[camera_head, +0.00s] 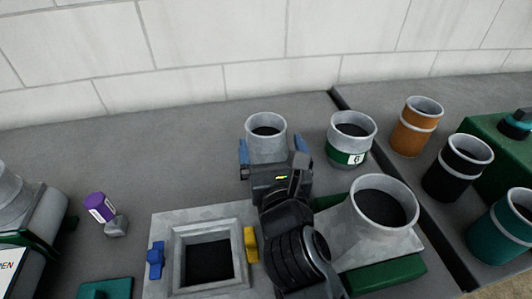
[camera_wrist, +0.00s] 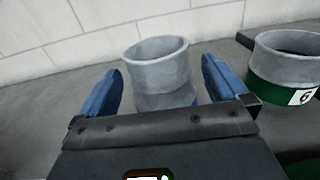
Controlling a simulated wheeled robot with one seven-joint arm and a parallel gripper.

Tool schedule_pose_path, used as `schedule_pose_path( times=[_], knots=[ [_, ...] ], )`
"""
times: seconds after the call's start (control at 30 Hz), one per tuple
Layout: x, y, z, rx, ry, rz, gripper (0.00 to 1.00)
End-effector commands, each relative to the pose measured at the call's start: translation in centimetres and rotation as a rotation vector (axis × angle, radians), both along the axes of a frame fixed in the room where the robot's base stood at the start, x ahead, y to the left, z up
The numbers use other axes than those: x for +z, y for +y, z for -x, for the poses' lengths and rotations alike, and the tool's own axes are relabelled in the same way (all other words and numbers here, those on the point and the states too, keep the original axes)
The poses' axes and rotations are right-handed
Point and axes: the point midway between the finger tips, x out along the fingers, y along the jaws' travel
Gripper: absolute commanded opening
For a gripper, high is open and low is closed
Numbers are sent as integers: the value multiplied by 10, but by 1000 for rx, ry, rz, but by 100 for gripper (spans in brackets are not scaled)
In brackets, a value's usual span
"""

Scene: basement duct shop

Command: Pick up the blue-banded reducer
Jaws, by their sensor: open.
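A grey metal reducer (camera_head: 266,146) with a flared open rim stands upright on the grey bench, near the middle of the head view. A green-banded reducer (camera_head: 348,150) with a numbered label stands to the right.
A square metal duct frame (camera_head: 208,222) with blue and yellow clips lies at front. A wide cone fitting (camera_head: 375,225) stands at right front. Orange (camera_head: 414,130), black (camera_head: 455,172) and teal (camera_head: 500,230) cylinders stand farther right. A purple-capped item (camera_head: 100,207) lies left. Bench behind is clear to the wall.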

Motion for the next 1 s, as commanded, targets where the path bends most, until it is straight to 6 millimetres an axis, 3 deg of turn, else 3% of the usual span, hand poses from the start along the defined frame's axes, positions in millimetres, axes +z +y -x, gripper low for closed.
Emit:
schedule_pose_path(
  times=[0.4, 0.7, 1.0],
  knots=[
    [1, 15, -48, 0, -2, 2, 100],
    [1, 16, -52, 0, -1, 2, 100],
    [1, 16, -52, 0, -1, 2, 71]
  ],
)
